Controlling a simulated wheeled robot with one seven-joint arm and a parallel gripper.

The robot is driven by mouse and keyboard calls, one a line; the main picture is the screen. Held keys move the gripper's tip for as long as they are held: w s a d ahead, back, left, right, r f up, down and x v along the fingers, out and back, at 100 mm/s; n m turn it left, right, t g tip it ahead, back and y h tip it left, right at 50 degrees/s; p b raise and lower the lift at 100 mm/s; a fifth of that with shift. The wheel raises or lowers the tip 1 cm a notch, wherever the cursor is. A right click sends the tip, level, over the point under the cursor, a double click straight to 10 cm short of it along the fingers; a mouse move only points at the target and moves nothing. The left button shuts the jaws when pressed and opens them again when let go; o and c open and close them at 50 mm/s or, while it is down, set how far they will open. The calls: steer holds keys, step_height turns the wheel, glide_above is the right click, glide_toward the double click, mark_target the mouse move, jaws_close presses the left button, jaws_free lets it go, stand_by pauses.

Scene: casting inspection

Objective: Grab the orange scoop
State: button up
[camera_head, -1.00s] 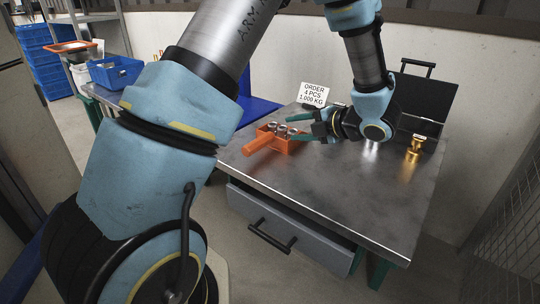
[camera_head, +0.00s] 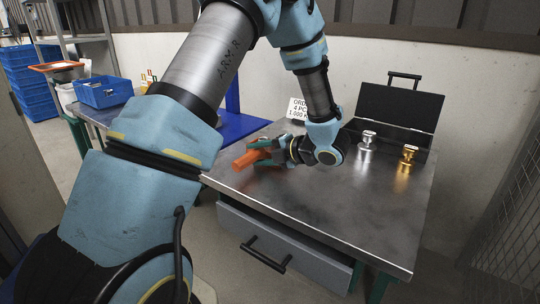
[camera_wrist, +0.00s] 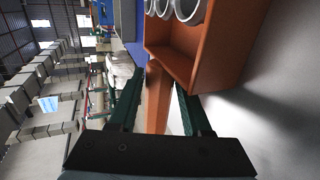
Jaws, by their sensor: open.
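In the wrist view the scoop's box (camera_wrist: 223,42) fills the upper right and holds several grey metal rings or cylinders (camera_wrist: 187,8) at the top edge. My gripper (camera_head: 260,153) is open at the handle. In the wrist view its two green fingers (camera_wrist: 158,82) stand on either side of the orange handle (camera_wrist: 157,105). I cannot tell whether either finger touches it.
A silver weight (camera_head: 367,140) and a gold weight (camera_head: 405,168) stand on the table (camera_head: 345,215) at the right. An open black case (camera_head: 400,108) is behind them. An order sign (camera_head: 298,108) stands at the back. The table's front right is clear.

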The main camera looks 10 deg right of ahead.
steer(key=shift+w+a+f, duration=0.1)
steer(key=shift+w+a, duration=0.1)
steer(key=shift+w, duration=0.05)
steer(key=shift+c, duration=0.3)
jaws_close()
